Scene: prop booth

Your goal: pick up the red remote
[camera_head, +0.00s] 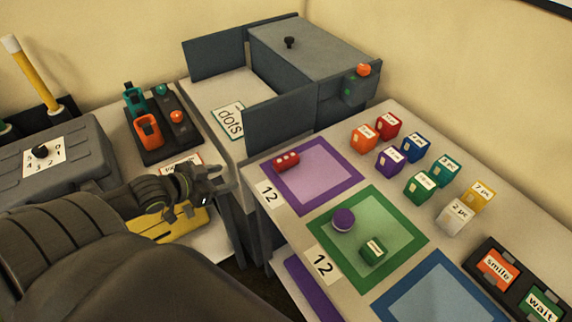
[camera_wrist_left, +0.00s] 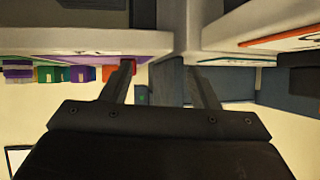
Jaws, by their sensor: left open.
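A small red piece with pale spots (camera_head: 285,161) lies on the purple-bordered mat (camera_head: 345,196); it is the only thing here that looks like the red remote, but its details are too small to be sure. My left gripper (camera_head: 212,183) is open and empty, left of that mat and apart from the red piece, above a yellow object (camera_head: 187,226). The left wrist view shows its two fingers (camera_wrist_left: 165,82) spread with nothing between them. A small red patch near the left finger there is too unclear to name. My right gripper is not in view.
Several labelled blocks (camera_head: 463,215) stand along the right table. A purple disc (camera_head: 343,219) and a green block (camera_head: 373,251) sit on the green mat (camera_head: 409,244). A grey box (camera_head: 315,60) with open panels stands behind. A gap separates the tables.

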